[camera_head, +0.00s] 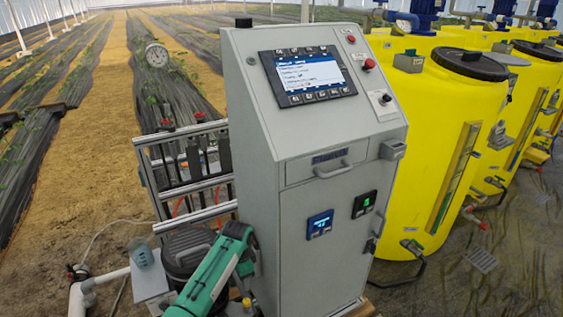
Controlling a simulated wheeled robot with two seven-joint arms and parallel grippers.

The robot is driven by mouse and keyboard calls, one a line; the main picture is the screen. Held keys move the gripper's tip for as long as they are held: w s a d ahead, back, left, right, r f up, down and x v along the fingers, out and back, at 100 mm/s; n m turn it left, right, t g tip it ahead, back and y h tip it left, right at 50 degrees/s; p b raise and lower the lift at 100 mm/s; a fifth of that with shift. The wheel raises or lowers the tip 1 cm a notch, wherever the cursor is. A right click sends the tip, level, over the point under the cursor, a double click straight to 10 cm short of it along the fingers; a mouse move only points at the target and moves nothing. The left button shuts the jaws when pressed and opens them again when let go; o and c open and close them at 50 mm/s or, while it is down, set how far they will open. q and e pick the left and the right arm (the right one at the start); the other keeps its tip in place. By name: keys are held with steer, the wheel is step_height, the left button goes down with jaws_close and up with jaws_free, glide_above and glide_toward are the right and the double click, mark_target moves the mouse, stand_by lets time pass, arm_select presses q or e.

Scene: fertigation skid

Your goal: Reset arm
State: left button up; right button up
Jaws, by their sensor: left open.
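My left gripper (243,247) is low in the head view, at the end of my green and black arm, close to the left side of the grey control cabinet (330,215). It is open and I see nothing held in it. Its fingertips are small and hard to make out. I cannot tell whether it touches the cabinet. My right gripper is not in view.
The cabinet has a lit screen (307,75), knobs and a drawer handle. Yellow tanks (430,150) stand to the right. Open ground lies at far left.

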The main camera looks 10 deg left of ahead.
arm_select(q)
steer(key=s+f+n+t, duration=0.2)
steer(key=s+n, duration=0.2)
steer(key=s, duration=1.5)
steer(key=s+a+r+n+t, duration=0.1)
steer(key=s+r+n, duration=0.1)
steer(key=s+r, duration=0.35)
steer(key=s+a+r+n, duration=0.2)
steer(key=s, duration=0.6)
steer(key=s+a+r+n+t, duration=0.1)
steer(key=s+r, duration=0.3)
steer(key=s, duration=0.2)
step_height(320, 180, down, 32)
steer(key=s+g, duration=0.1)
steer(key=g, duration=0.1)
steer(key=s+a+f+g, duration=0.1)
steer(key=s+a+f, duration=0.2)
steer(key=s+f, duration=1.6)
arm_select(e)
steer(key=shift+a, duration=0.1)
